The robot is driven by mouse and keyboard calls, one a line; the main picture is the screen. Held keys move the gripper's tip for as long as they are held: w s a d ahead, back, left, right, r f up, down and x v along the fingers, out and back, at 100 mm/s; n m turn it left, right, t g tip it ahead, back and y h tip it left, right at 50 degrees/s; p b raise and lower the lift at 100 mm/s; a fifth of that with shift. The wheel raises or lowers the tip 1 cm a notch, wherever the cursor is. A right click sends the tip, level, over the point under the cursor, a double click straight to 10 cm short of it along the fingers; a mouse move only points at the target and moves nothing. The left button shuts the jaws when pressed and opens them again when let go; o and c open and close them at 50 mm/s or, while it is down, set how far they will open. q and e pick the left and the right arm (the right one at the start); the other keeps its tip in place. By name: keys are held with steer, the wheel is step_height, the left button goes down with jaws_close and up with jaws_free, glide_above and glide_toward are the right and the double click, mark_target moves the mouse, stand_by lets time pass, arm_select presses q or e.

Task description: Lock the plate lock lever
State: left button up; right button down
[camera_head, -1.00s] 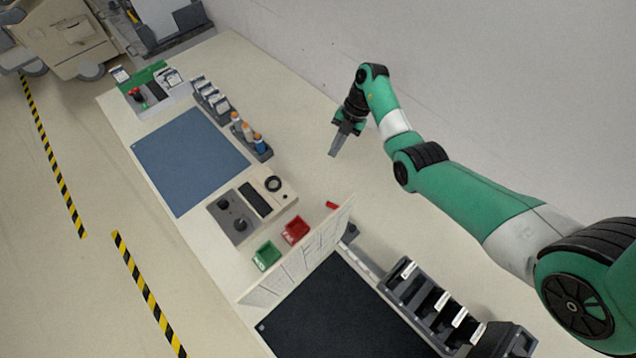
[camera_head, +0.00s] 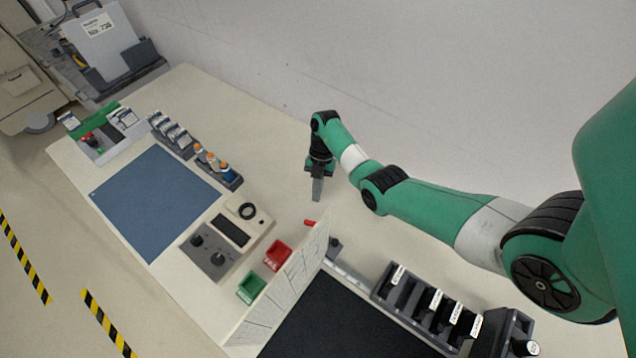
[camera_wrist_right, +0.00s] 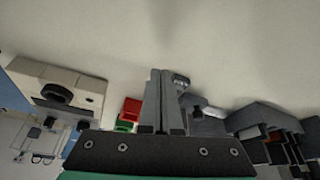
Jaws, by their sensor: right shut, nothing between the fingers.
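My right gripper (camera_head: 317,199) is shut and empty, its fingers pointing down over the bare rear part of the bench. In the right wrist view its fingers (camera_wrist_right: 162,85) lie together against the pale surface. A grey plate with a printed label (camera_head: 97,36) stands upright in a dark holder (camera_head: 122,68) at the upper left, beyond the bench. I cannot make out a lock lever on it. My left gripper is not in view.
The bench (camera_head: 262,118) carries a blue mat (camera_head: 155,200), a bottle rack (camera_head: 222,177), a control box (camera_head: 232,232), a red bin (camera_head: 278,255), a green bin (camera_head: 251,287) and an upright panel (camera_head: 290,285). A dark slotted rack (camera_head: 425,305) stands lower right. A wall borders the bench.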

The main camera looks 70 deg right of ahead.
steer(key=x, duration=0.2)
steer(key=shift+a+f, duration=0.1)
steer(key=shift+f, duration=0.15)
steer(key=a, duration=0.1)
steer(key=a+p, duration=0.1)
steer(key=shift+a+r, duration=0.25)
steer(key=shift+a, duration=0.1)
steer(key=shift+a+f, duration=0.1)
steer(key=shift+a, duration=0.55)
